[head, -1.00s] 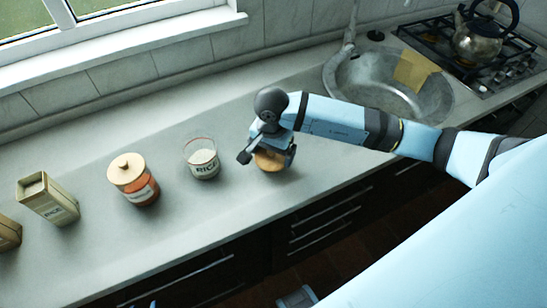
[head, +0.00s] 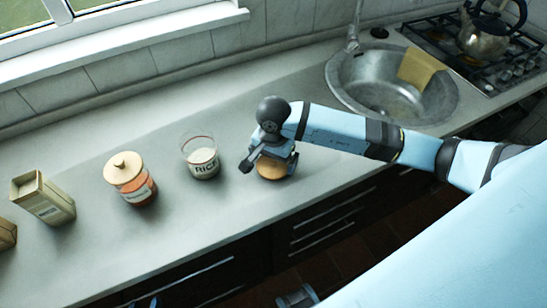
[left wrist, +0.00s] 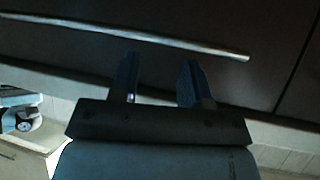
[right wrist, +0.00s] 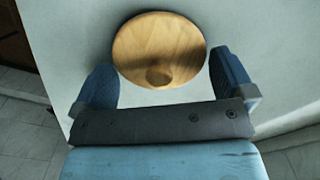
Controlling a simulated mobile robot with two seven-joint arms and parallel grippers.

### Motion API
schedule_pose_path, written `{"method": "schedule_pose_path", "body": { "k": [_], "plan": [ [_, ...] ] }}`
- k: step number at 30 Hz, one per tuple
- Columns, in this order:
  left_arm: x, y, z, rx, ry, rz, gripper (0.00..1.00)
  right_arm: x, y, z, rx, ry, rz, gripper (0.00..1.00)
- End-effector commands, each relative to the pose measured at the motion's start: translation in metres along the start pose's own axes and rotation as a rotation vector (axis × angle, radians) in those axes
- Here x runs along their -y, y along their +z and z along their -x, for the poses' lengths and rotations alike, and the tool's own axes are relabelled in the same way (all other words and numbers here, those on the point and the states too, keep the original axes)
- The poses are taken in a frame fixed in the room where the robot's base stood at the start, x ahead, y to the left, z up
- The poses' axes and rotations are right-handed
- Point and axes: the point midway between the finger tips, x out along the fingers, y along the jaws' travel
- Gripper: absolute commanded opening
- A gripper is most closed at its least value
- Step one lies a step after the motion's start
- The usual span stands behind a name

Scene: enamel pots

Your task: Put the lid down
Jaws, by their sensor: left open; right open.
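The round wooden lid (head: 272,171) is at the counter under my right gripper, knob side facing the right wrist camera. It appears to rest on the worktop. The lid shows fully in the right wrist view (right wrist: 150,40). My right gripper (right wrist: 163,75) is open, with its fingers on either side of the lid's near part and gaps to its rim. My left gripper (left wrist: 160,72) is open and empty in front of a dark cabinet front with a metal handle. A glass rice jar (head: 203,160) stands open to the left of the lid.
A red-filled jar (head: 134,185) with a wooden lid stands further left, then a tall tan box (head: 45,199). A sink (head: 385,85) with a yellow cloth (head: 418,68) and a stove with a kettle (head: 486,36) are to the right. Counter behind the jars is clear.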

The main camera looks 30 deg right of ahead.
Motion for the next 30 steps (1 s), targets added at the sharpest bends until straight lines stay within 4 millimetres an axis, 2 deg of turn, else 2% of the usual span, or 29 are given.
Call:
{"method": "schedule_pose_path", "body": {
  "k": [3,9,15,21,30],
  "plan": [
    [0.0,-0.013,0.008,-0.013,-0.002,-0.007,0.43,0.001,-0.001,0.025,-0.003,-0.002,0.002,1.0],
    [0.0,-0.025,0.018,-0.01,-0.003,-0.018,0.43,0.001,-0.001,0.071,-0.003,-0.004,0.001,1.0],
    [-0.001,-0.033,0.026,-0.005,-0.002,-0.018,0.43,0.0,0.0,0.105,-0.002,-0.001,0.001,1.0],
    [-0.001,-0.039,0.029,-0.007,-0.002,-0.018,0.43,0.0,0.0,0.119,0.0,0.0,0.001,1.0],
    [-0.001,-0.041,0.029,-0.011,-0.001,-0.018,0.43,0.0,0.0,0.12,0.0,0.0,0.0,1.0]
  ]
}}
